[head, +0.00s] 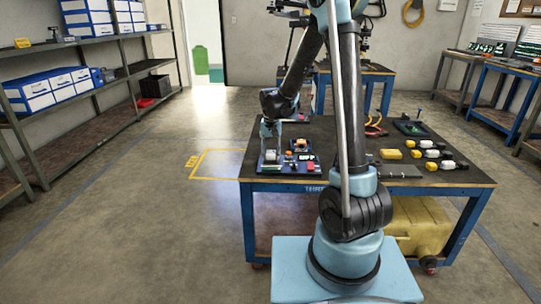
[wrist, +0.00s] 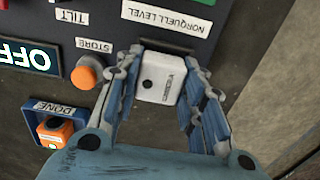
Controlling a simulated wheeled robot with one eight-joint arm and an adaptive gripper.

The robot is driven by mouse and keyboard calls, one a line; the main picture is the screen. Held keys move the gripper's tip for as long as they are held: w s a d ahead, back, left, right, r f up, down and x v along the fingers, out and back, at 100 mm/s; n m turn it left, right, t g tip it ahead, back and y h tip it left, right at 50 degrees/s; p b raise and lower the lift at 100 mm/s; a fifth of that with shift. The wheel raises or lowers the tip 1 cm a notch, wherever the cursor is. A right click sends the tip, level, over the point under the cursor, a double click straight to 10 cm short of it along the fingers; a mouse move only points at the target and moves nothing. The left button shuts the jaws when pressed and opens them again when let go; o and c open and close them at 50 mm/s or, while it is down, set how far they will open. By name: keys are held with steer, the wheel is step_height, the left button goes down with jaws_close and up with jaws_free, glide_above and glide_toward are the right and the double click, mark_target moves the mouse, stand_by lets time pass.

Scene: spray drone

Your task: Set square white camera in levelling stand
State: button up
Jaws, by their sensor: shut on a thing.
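The square white camera (wrist: 158,88) with a dark round spot on its face is between the fingers of my gripper (wrist: 162,64) in the wrist view. The fingers are shut on its sides. The levelling stand (wrist: 100,20) is a dark unit labelled NORQUELL LEVEL, TILT and STORE, with an orange knob (wrist: 86,74) and a lit OFF display (wrist: 28,57). The camera is at the stand's edge by the NORQUELL LEVEL label; I cannot tell whether it is seated. In the head view my gripper (head: 269,146) points down over the left part of the stand (head: 287,171).
An orange button (wrist: 53,129) marked DONE is left of my fingers. On the table (head: 410,184) to the right are a yellow block (head: 391,154), several small white and yellow items, and a dark green tray (head: 411,128). My arm hides the middle of the table.

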steer(key=shift+o, duration=0.3)
steer(key=shift+s+f, duration=0.3)
steer(key=shift+s, duration=0.3)
steer(key=shift+f, duration=0.1)
steer(key=shift+c, duration=0.5)
steer(key=o, duration=1.1)
steer(key=shift+w+a+f, duration=0.1)
steer(key=shift+w+f, duration=0.15)
steer(key=shift+f, duration=0.05)
steer(key=shift+o, duration=0.4)
steer(key=shift+w+f, duration=0.7)
steer(key=shift+w, duration=0.05)
steer(key=shift+s+r, duration=0.45)
steer(key=shift+r, duration=0.1)
steer(key=shift+c, duration=0.4)
steer(key=shift+r, duration=0.1)
